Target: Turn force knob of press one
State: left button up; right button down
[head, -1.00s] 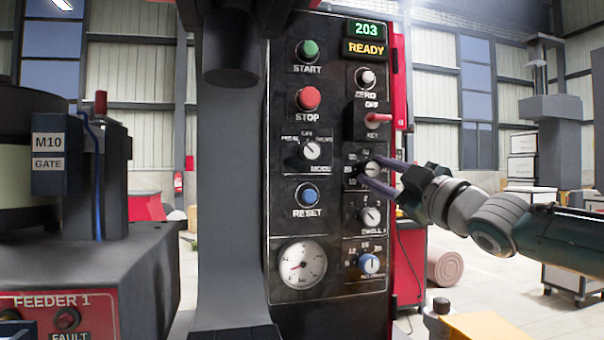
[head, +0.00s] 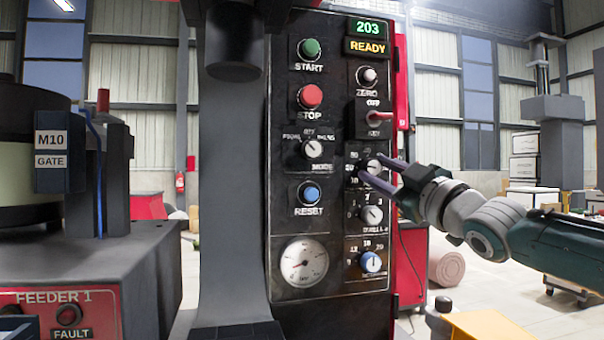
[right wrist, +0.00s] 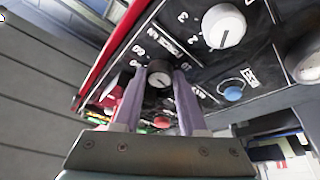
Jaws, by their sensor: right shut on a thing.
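The press panel (head: 336,230) stands in the middle of the head view under a display reading 203 READY. The small force knob (head: 374,167) is in its right column, below the key switch and above the dwell knob. My right gripper (head: 371,171) reaches in from the right, its two purple fingers shut on this knob from either side. In the right wrist view the force knob (right wrist: 160,73) sits between the fingertips of my gripper (right wrist: 160,78). The fingers hide parts of the knob's scale and its name. My left gripper is not in view.
The red key switch (head: 379,118) juts out just above. Start, stop and reset buttons fill the left column. Feeder 1 (head: 90,270) stands at the left.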

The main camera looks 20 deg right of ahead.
jog(key=m+h, duration=0.1)
jog(key=m, duration=0.1)
jog(key=m+h, duration=0.1)
jog(key=m, duration=0.1)
jog(key=shift+a+m+t, duration=0.1)
jog(key=shift+m+t, duration=0.2)
jog(key=shift+a+m+h+p, duration=0.15)
jog(key=shift+m+h, duration=0.6)
jog(key=shift+m, duration=0.55)
jog(key=shift+d+m+h+p, duration=0.15)
jog(key=shift+m+h, duration=0.6)
jog(key=shift+m, duration=0.55)
jog(key=shift+a, duration=0.1)
jog(key=shift+c, duration=2.2)
grip_release()
jog(key=shift+s+a+f, duration=0.1)
jog(key=shift+s+f, duration=0.15)
jog(key=shift+s, duration=0.35)
jog(key=p+v, duration=0.1)
jog(key=v, duration=0.7)
jog(key=shift+s+f, duration=0.15)
jog(key=shift+s, duration=0.15)
